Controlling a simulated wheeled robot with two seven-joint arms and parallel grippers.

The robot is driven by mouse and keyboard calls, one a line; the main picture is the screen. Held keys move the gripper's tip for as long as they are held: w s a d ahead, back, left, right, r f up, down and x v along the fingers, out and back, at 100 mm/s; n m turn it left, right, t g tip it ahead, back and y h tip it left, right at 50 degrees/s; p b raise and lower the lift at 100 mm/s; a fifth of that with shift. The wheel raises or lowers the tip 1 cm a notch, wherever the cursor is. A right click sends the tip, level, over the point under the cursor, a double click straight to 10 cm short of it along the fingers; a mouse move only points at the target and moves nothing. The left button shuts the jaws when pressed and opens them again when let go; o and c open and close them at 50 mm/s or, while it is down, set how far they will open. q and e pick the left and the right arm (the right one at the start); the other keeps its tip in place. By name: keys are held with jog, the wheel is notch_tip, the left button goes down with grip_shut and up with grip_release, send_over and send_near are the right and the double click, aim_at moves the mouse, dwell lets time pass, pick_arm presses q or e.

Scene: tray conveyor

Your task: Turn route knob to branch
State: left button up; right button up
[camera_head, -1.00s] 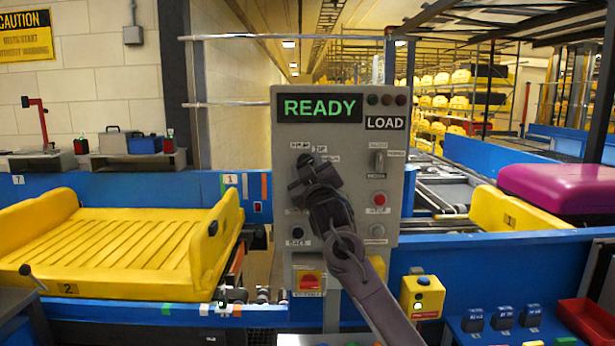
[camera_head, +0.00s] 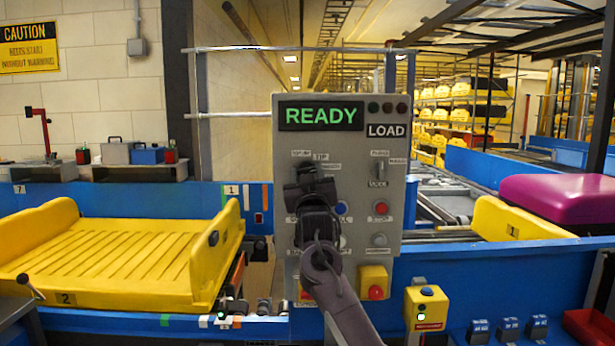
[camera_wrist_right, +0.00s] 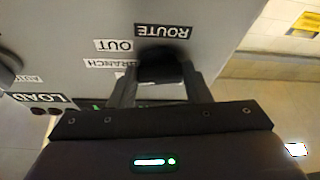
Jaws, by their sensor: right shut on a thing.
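The grey control panel (camera_head: 352,260) stands in front of me, its display reading READY in green with a LOAD label. The dark route knob (camera_head: 305,168) sits at the panel's upper left, mostly hidden by my gripper. In the right wrist view the black knob (camera_wrist_right: 160,66) lies between my fingers, near the ROUTE, OUT and BRANCH labels. My right gripper (camera_head: 307,182) is shut on it; it also shows in the wrist view (camera_wrist_right: 160,82). Which label the knob points to cannot be told. My left gripper is out of view.
A mode switch (camera_head: 379,172), a red button (camera_head: 381,208) and a blue button (camera_head: 341,208) are on the panel. A yellow tray (camera_head: 110,262) is at left.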

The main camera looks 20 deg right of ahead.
jog(key=shift+f, duration=0.1)
jog(key=o, duration=1)
jog(key=b+v, duration=0.3)
jog(key=v, duration=0.4)
jog(key=shift+s+a+f, duration=0.1)
jog(key=shift+s+a, duration=0.05)
jog(key=shift+s, duration=0.2)
